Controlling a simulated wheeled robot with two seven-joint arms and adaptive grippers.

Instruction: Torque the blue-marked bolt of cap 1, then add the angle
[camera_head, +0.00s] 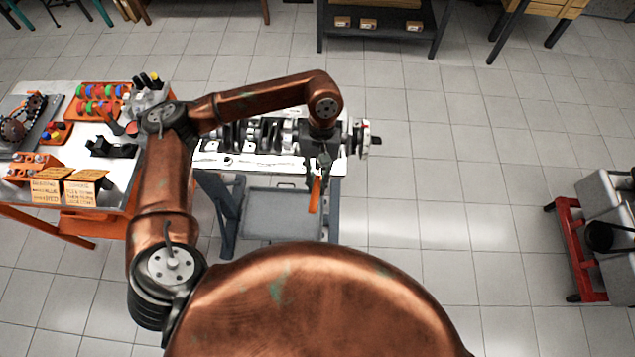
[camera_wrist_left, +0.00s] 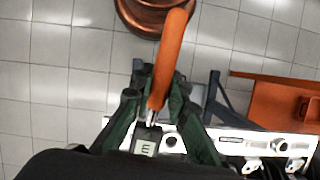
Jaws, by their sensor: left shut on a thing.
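My left gripper (camera_head: 319,168) hangs over the right end of the engine block (camera_head: 228,162). It is shut on a wrench with an orange handle (camera_head: 315,195), which points toward my body. In the left wrist view the orange handle (camera_wrist_left: 172,55) runs between the dark green fingers, and a small display box (camera_wrist_left: 147,141) sits at its lower end. The crankshaft and caps (camera_head: 262,134) lie along the top of the block. The blue-marked bolt of cap 1 cannot be made out. My arm covers part of the block. My right gripper is not in view.
The engine stand has a grey tray (camera_head: 283,212) below the block. At left an orange bench (camera_head: 122,170) carries coloured sockets, a tool rack and two written cards (camera_head: 82,188). A red cart (camera_head: 577,250) stands at right. The floor between is clear.

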